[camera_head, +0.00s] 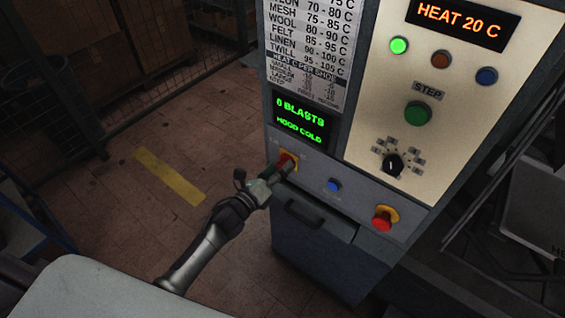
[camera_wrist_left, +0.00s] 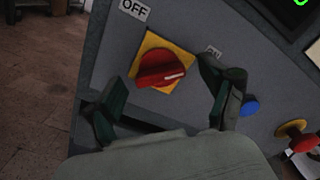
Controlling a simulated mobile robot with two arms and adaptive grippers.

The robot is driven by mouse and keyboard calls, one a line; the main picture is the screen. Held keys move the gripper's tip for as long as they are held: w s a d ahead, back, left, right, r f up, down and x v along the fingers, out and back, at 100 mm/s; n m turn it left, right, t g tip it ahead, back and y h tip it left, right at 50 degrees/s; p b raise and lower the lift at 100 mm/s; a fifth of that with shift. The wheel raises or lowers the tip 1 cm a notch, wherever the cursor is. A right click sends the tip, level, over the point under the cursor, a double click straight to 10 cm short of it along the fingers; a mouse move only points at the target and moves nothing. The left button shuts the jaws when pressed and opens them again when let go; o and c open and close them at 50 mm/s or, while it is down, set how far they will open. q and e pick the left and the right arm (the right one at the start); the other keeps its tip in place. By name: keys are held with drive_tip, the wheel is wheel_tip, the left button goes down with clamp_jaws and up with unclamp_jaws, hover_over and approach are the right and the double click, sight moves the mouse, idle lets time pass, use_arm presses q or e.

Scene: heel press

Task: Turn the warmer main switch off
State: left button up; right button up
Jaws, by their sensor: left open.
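The main switch is a red rotary knob (camera_wrist_left: 160,68) on a yellow square plate (camera_wrist_left: 150,42), on the grey front of the machine. An OFF label (camera_wrist_left: 134,9) is at its upper left and a partly hidden ON label (camera_wrist_left: 213,51) at its right. The white mark on the knob points right, toward ON. The knob also shows in the head view (camera_head: 287,160), partly covered by my left gripper (camera_head: 277,175). In the left wrist view my left gripper (camera_wrist_left: 165,98) is open, one finger on each side of the knob. Contact cannot be told. My right gripper is not in view.
A blue button (camera_head: 334,185) and a red mushroom button (camera_head: 384,218) on yellow are right of the switch. A drawer handle (camera_head: 304,213) is just below. The screen (camera_head: 301,119) reads "0 BLASTS, HOOD COLD"; the heat display (camera_head: 459,24) reads 20 C. Floor at left is open.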

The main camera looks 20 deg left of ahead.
use_arm(q)
drive_tip(key=shift+x, duration=0.95)
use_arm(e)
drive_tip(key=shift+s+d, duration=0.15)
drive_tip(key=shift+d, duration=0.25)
use_arm(q)
drive_tip(key=c, duration=1.2)
drive_tip(key=shift+o, duration=0.2)
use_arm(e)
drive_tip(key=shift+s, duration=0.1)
